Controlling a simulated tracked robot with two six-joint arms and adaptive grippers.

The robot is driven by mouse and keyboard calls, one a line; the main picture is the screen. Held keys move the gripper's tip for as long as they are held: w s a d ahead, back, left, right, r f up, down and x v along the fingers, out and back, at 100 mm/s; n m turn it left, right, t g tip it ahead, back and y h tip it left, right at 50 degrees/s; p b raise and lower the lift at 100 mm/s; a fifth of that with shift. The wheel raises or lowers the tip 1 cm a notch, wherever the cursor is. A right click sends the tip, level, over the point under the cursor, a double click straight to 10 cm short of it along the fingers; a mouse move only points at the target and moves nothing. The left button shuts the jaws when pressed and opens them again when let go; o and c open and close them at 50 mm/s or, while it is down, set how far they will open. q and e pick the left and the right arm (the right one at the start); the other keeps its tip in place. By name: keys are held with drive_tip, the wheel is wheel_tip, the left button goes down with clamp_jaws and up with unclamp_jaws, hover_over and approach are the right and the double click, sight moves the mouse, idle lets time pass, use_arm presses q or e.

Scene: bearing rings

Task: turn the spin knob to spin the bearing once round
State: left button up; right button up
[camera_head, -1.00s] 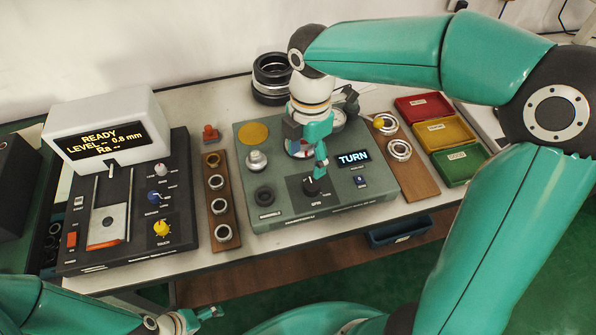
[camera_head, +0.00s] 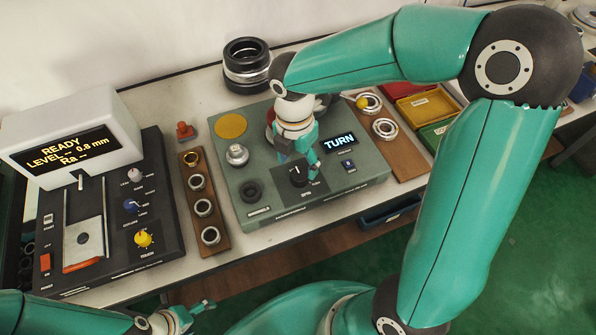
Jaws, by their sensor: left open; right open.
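The spin knob (camera_head: 298,178) is a black knob with a pale mark, on a dark square at the front of the grey-green tester (camera_head: 262,205). The tester's display (camera_head: 340,142) reads TURN. My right gripper (camera_head: 305,166) is open and points down at the knob from above and behind. One teal finger is just right of the knob; I cannot tell whether it touches. The bearing on the tester is hidden behind my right gripper and wrist. My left gripper (camera_head: 196,312) is open and empty at the lower left, in front of the bench, away from the tester.
A wooden strip with several rings (camera_head: 209,236) lies left of the tester, another rack (camera_head: 399,150) right of it. A dark console (camera_head: 120,262) reading READY stands at left. Black stacked rings (camera_head: 246,66) stand behind. Yellow (camera_head: 426,108) and green (camera_head: 434,133) trays are at right.

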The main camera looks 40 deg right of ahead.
sight(298, 175)
drive_tip(key=shift+s+f, duration=0.1)
drive_tip(key=shift+f, duration=2.1)
drive_tip(key=c, duration=1.1)
drive_tip(key=shift+c, duration=0.2)
